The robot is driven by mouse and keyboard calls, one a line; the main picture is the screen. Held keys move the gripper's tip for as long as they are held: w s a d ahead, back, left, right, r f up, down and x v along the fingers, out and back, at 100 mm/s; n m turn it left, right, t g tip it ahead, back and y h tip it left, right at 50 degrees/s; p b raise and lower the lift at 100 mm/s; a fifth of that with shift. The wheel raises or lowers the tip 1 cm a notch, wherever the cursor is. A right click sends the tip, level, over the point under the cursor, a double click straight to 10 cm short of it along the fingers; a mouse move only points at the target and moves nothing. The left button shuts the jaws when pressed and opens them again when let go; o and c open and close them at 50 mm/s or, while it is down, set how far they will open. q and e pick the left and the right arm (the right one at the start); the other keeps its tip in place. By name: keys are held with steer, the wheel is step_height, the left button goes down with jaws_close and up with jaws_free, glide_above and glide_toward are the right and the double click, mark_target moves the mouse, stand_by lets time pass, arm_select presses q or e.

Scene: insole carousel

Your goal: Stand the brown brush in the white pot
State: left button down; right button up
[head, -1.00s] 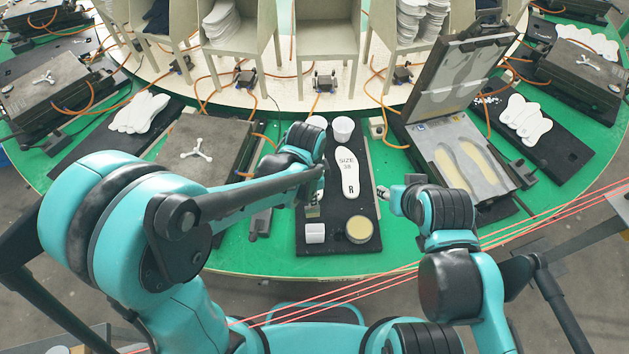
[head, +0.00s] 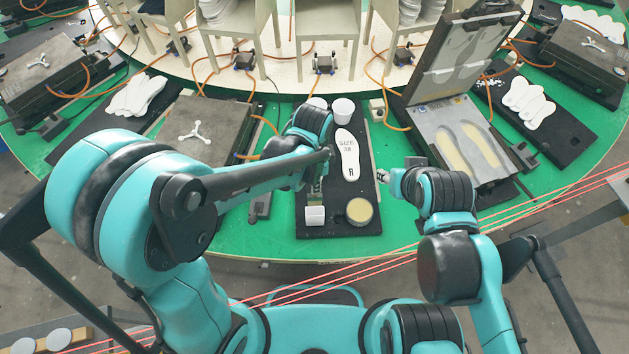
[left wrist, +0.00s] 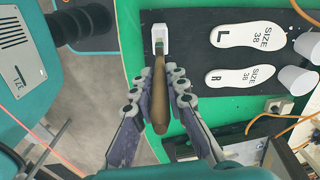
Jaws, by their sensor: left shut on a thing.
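The brown brush (left wrist: 161,85) is held by its wooden handle between the dark fingers of my left gripper (left wrist: 158,98). In the left wrist view its head end points at the small square white pot (left wrist: 161,36) and overlaps the pot's edge; I cannot tell whether it is inside. In the head view the white pot (head: 315,216) stands at the near left of a black board, just below my left gripper (head: 315,178). My arm hides most of the brush there. My right gripper (head: 386,177) is right of the board, apart from everything; its fingers are too small to read.
The black board (head: 334,232) also carries a round tin (head: 359,211), white insoles (head: 347,155) and white cups (head: 343,109) at its far end. An open press (head: 460,135) stands to the right, a closed one (head: 205,130) to the left. Green table is free near the front.

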mark_target(314, 202)
arm_select(q)
steer(key=shift+f+b, duration=5.35)
steer(key=shift+f, duration=0.85)
steer(key=c, duration=1.4)
jaws_free()
steer(key=shift+c, duration=0.2)
steer(key=shift+r, duration=0.15)
step_height(314, 202, up, 12)
steer(key=shift+a+f, duration=0.1)
